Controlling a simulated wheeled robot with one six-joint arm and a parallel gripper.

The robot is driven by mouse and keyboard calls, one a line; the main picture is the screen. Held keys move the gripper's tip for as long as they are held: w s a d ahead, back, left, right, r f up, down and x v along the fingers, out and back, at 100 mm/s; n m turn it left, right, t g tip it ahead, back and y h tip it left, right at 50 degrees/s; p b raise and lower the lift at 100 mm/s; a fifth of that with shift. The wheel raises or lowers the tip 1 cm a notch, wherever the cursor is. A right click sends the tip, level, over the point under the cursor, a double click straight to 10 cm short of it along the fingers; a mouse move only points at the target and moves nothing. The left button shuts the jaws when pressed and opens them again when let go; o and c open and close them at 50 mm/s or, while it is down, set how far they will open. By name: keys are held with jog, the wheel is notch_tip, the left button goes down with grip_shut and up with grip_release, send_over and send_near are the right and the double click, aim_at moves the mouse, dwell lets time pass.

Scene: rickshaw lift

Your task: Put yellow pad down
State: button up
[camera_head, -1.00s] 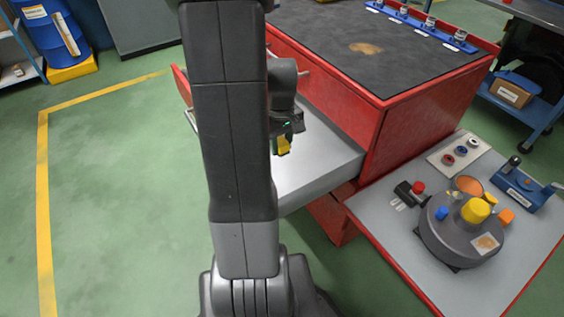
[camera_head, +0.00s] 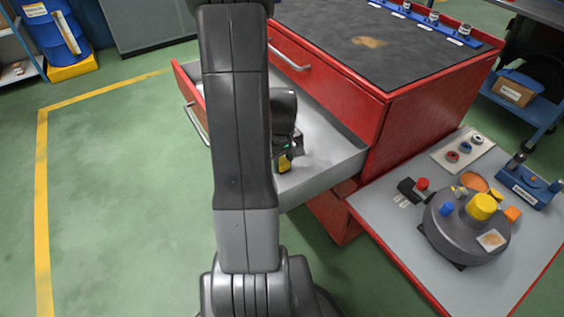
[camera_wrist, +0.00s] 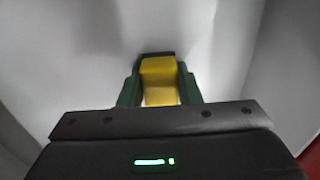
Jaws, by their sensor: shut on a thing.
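The yellow pad (camera_wrist: 159,80) is a small yellow block, seen in the wrist view between the two green fingers of my gripper (camera_wrist: 160,88). My gripper is shut on it. In the head view my gripper (camera_head: 284,160) is over the open drawer (camera_head: 335,150), and a bit of the yellow pad (camera_head: 284,164) shows at its tip. A dark edge lies at the pad's far end in the wrist view. I cannot tell whether the pad touches the drawer floor. My arm hides part of the drawer.
The drawer's pale walls stand on both sides in the wrist view. The red cabinet (camera_head: 415,125) with a dark top is to the right. A side table (camera_head: 400,235) holds a round grey fixture (camera_head: 465,235) with coloured parts. Green floor is clear at the left.

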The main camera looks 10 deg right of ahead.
aim_at(282, 161)
jog(key=shift+s+f, duration=0.1)
jog(key=shift+f, duration=0.25)
jog(key=o, duration=1.1)
jog(key=shift+s, duration=0.1)
jog(key=shift+c, duration=0.2)
jog(key=shift+o, duration=0.2)
jog(key=shift+a+f+b, duration=0.1)
jog(key=shift+f+b, duration=0.05)
jog(key=shift+b, duration=0.15)
jog(key=shift+s, duration=0.1)
notch_tip(282, 161, up, 13)
jog(key=p, duration=0.3)
jog(key=shift+w+p, duration=0.25)
jog(key=shift+p, duration=0.1)
notch_tip(282, 161, down, 12)
jog(key=b, duration=0.3)
